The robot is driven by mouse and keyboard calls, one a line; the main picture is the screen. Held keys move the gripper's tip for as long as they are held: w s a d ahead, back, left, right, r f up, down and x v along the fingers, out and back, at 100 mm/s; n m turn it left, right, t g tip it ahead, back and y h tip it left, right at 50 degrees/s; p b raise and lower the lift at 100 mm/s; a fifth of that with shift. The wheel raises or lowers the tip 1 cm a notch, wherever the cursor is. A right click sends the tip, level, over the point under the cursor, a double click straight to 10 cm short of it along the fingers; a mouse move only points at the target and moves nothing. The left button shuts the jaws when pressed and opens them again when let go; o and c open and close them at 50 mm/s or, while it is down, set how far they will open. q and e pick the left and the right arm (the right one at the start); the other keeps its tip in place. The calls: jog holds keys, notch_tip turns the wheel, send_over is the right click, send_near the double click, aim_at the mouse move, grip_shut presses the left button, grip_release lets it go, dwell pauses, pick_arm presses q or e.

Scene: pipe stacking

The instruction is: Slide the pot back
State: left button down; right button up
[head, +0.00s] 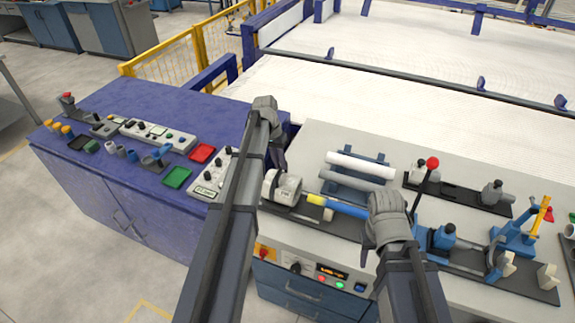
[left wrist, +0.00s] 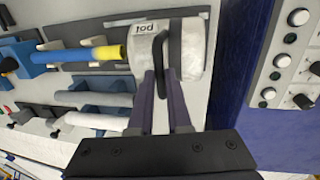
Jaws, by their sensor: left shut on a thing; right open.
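The pot (head: 283,187) is a white and grey cylinder on a dark rail at the left end of the bench. It also shows in the left wrist view (left wrist: 190,48), with its label and a dark handle. My left gripper (left wrist: 160,80) is shut on the handle; in the head view its hand (head: 278,160) is above and behind the pot. A blue pipe (head: 345,207) with a yellow end lies to the right, its end close to the pot's face; I cannot tell if they touch. My right gripper (head: 380,235) is open beside the pipe, its fingers mostly hidden.
White and grey pipes (head: 360,163) lie on a blue rack behind. A red-knobbed lever (head: 432,163) and blue fixtures (head: 510,240) stand to the right. A purple cabinet (head: 140,100) with trays and switches stands left, across a narrow gap. A control panel is on the bench front.

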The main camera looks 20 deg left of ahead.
pick_arm(q)
jog(key=shift+a, duration=0.25)
jog(key=c, duration=0.9)
grip_release()
jog(key=shift+a, duration=0.1)
jog(key=shift+o, duration=0.2)
jog(key=shift+r+p, duration=0.4)
jog(key=shift+p, duration=0.05)
notch_tip(320, 180, up, 7)
jog(key=a+p, duration=0.1)
jog(key=p, duration=0.5)
jog(key=shift+a+p, duration=0.15)
jog(key=shift+p, duration=0.25)
jog(key=shift+f, duration=0.1)
